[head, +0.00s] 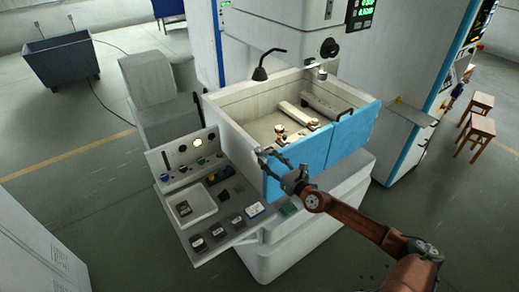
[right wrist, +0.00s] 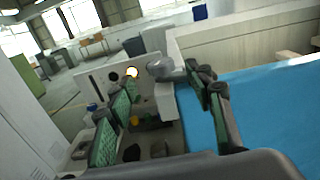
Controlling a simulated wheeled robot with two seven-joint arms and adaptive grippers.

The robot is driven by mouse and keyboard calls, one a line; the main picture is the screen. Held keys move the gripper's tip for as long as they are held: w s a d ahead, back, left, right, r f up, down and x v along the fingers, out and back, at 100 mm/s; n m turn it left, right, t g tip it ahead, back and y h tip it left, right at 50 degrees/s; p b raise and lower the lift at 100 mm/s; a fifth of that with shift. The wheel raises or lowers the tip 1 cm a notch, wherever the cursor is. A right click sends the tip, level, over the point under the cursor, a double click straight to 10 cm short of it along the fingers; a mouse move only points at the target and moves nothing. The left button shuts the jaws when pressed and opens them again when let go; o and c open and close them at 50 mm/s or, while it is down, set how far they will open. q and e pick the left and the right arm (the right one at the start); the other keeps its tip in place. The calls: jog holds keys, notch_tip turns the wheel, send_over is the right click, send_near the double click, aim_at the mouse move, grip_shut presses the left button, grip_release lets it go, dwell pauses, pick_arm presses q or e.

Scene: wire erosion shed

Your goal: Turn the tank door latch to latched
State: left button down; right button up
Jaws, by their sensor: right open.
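The blue tank door (head: 314,150) is shut across the front of the pale tank (head: 240,104); its blue face also fills the right of the right wrist view (right wrist: 265,108). The latch (right wrist: 162,69), a grey lever with a rounded end, shows near the door's left edge, between and beyond my fingertips. My right gripper (head: 279,165) is at the door's left end, open and empty, its green-padded fingers spread on either side of the latch. I cannot tell whether a finger touches it. In the head view the latch is hard to separate from the gripper. My left gripper is out of view.
A control panel (head: 190,160) with knobs and a lit lamp stands left of the tank, with a white tray (head: 194,205) before it. A black lamp (head: 266,66) rises at the tank's back-left wall. Workpieces lie inside the tank.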

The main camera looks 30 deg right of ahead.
aim_at(263, 151)
jog(key=w, duration=0.7)
jog(key=shift+w+a, duration=0.25)
jog(key=shift+a, duration=0.1)
jog(key=c, duration=1.1)
jog(key=b, duration=0.5)
jog(key=n+y+b, duration=0.1)
jog(key=b, duration=0.4)
jog(key=shift+w+d+y+b, duration=0.1)
jog(key=shift+d+y+b, duration=0.1)
jog(key=shift+y+b, duration=0.15)
jog(key=shift+c, duration=0.3)
jog(key=shift+r+b, duration=0.15)
jog(key=shift+b, duration=0.25)
